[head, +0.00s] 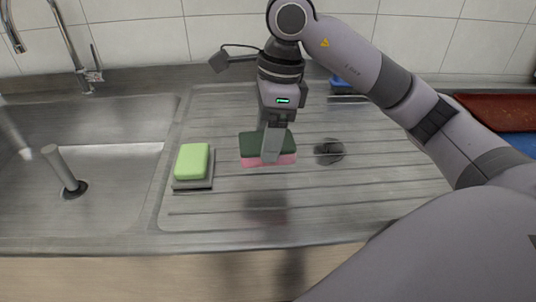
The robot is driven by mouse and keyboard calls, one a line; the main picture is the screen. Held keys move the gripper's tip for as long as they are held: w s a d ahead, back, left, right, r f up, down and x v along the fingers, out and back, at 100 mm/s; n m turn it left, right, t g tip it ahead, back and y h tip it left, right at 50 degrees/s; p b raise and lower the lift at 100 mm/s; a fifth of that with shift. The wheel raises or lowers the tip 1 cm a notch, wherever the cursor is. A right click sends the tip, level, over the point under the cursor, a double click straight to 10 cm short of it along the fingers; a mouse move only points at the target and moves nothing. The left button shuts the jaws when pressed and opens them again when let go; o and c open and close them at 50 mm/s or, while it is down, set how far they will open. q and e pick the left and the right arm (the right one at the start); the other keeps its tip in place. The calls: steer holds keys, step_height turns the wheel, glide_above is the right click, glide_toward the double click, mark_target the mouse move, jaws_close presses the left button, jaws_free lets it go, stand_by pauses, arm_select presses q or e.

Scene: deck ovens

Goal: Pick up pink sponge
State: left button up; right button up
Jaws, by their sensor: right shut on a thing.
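The pink sponge (253,161) has a dark green scouring side on top and a pink side below. My right gripper (272,148) reaches down over it and is shut on it. The sponge appears held above the ribbed steel drainboard (330,200), with a dark blurred patch on the steel below it. The gripper's near finger covers part of the sponge's front. My left gripper does not show.
A green soap-like block (192,161) lies on a grey holder (193,185) to the left. The sink basin (110,165) with a standing pipe (62,168) and a tap (86,70) is at the left. A small dark round thing (329,151) lies right of the sponge. The drainboard's front is clear.

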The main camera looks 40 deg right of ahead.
step_height(320, 180, up, 13)
steer(key=p, duration=0.3)
